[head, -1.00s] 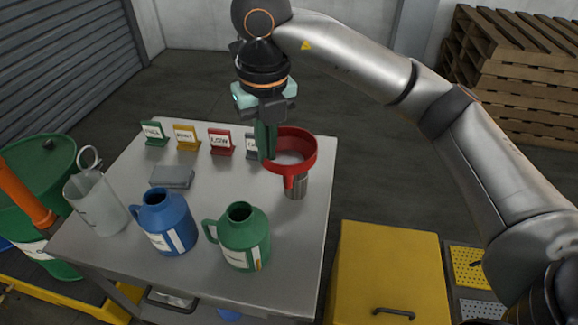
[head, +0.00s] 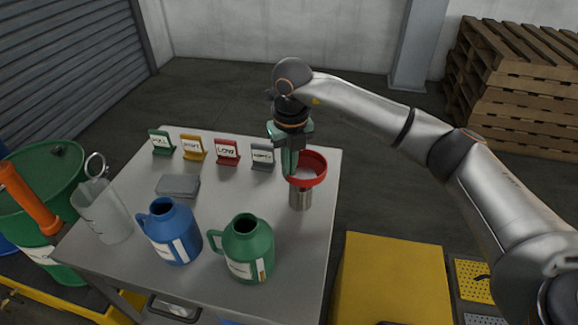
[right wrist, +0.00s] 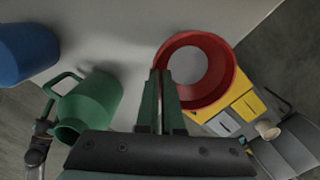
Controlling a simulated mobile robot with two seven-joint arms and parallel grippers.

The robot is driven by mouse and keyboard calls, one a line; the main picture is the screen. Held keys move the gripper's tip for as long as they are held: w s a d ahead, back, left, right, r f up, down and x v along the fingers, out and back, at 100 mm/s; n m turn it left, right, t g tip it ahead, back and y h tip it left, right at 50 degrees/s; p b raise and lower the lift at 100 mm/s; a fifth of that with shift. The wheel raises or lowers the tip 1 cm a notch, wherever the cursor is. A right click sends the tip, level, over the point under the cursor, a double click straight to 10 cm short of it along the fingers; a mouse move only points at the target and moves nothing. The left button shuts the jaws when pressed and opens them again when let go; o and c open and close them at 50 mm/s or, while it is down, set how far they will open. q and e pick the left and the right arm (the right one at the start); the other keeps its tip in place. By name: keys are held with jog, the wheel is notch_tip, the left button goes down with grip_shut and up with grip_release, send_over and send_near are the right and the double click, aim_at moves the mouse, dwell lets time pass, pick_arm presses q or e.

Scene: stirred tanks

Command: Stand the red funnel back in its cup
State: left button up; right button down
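The red funnel (head: 316,178) is upright, wide mouth up, at the right edge of the table, over the metal cup (head: 301,200). Its spout is out of sight and appears to be inside the cup. My right gripper (head: 290,172) points down at the funnel's left side, its fingers closed on the rim. In the right wrist view the fingers (right wrist: 161,78) are close together at the wall of the funnel (right wrist: 213,98). The cup is hidden there. My left gripper is not in view.
On the table (head: 215,215) stand a green jug (head: 250,254), a blue jug (head: 172,236), a clear beaker (head: 103,214), a grey block (head: 178,187) and a row of label signs (head: 227,152). A yellow cabinet (head: 395,280) stands to the right.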

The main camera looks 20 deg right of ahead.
jog(key=shift+f, duration=0.3)
jog(key=shift+f+b, duration=0.4)
jog(key=shift+f, duration=0.2)
jog(key=c, duration=1.5)
grip_release()
jog(key=o, duration=0.4)
jog(key=shift+o, duration=0.2)
jog(key=shift+r, duration=0.1)
